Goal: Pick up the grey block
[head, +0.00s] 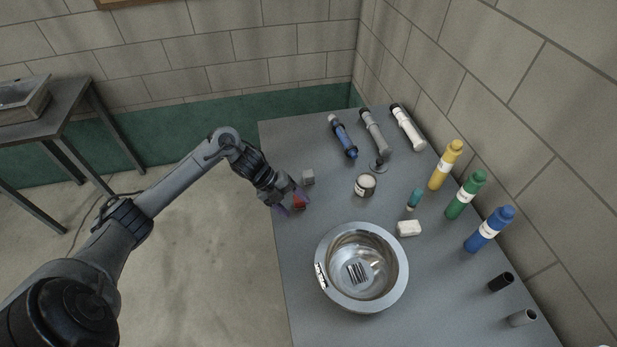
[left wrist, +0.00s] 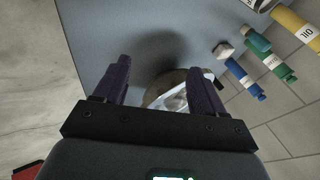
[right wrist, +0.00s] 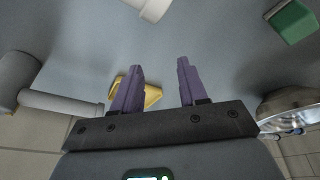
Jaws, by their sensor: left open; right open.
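The grey block (head: 308,177) is a small cube on the grey table, near its left edge in the head view. My left gripper (head: 292,201) is open, just in front of and to the left of the block. I cannot make out the grey block in either wrist view.
A metal sink bowl (head: 322,247) is set in the table. A round white-topped container (head: 365,185) and a white block (head: 409,228) stand nearby. Yellow (head: 446,164), green (head: 466,195) and blue (head: 489,230) bottles line the wall side. Several tubes lie at the back.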

